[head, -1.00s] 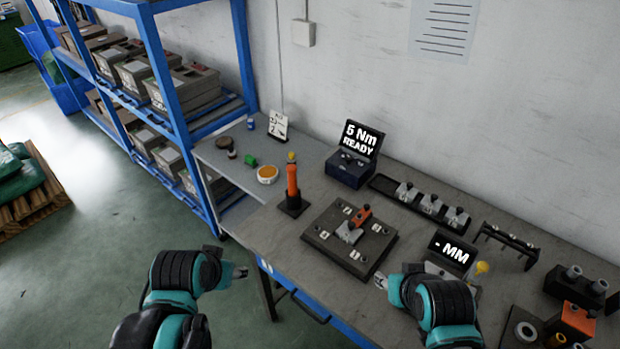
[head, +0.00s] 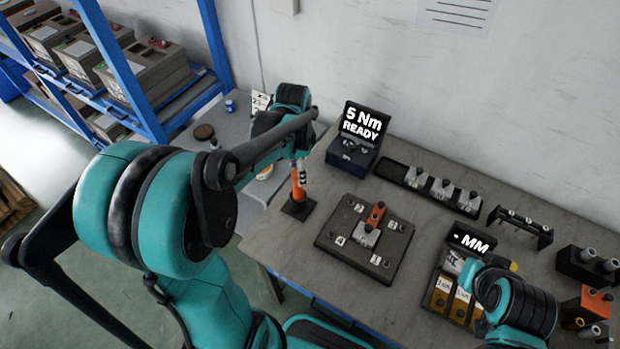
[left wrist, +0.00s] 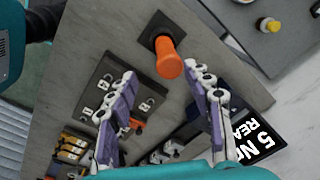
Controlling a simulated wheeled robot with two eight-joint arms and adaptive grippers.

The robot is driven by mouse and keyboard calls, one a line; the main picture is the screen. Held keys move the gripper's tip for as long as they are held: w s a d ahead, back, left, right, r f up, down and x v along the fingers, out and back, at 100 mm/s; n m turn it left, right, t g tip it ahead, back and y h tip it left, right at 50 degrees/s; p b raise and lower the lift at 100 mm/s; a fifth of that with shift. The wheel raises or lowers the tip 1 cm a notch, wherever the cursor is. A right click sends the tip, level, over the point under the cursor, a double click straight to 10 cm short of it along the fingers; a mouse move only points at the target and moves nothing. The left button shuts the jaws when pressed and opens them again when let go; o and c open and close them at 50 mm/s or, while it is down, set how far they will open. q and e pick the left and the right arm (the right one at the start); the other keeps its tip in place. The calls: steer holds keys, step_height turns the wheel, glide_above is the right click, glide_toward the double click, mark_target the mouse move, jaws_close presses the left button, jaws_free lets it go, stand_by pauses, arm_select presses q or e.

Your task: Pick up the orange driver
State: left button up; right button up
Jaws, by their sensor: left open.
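The orange driver (head: 297,188) stands upright in a square black holder (head: 299,209) at the left part of the bench. In the left wrist view the driver (left wrist: 169,62) points up toward the camera, its top lying between my spread fingertips. My left gripper (head: 300,168) is above the driver's top in the head view, and its own fingers partly hide that top. The left gripper (left wrist: 163,80) is open and I see no finger closed on the driver. My right gripper (head: 470,272) is at the right side of the bench; its fingers are too unclear to read.
A dark fixture plate (head: 340,253) with an orange-topped part lies right of the driver. Behind are the "5 Nm READY" box (head: 352,155) and a black tray (head: 395,174) of grey parts. A "- MM" display (head: 470,240) stands farther right. A blue shelf (head: 215,50) is at the left.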

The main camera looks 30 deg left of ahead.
mark_target(298, 190)
arm_select(q)
steer(key=shift+w+a+f, duration=0.1)
steer(key=shift+w+f, duration=0.05)
steer(key=shift+w, duration=0.3)
steer(key=shift+w+a+f, duration=0.15)
steer(key=shift+a+f, duration=0.05)
steer(key=shift+w+f+m+g, duration=0.1)
steer(key=shift+m+g, duration=0.2)
steer(key=shift+m, duration=0.1)
steer(key=shift+f, duration=0.2)
steer(key=f+b, duration=0.1)
steer(key=f, duration=0.3)
steer(key=f+b, duration=0.1)
steer(key=f, duration=0.2)
steer(key=shift+a+f+b, duration=0.2)
steer(key=shift+f+b, duration=0.1)
steer(key=shift+f, duration=0.1)
steer(key=shift+r, duration=0.1)
jaws_close()
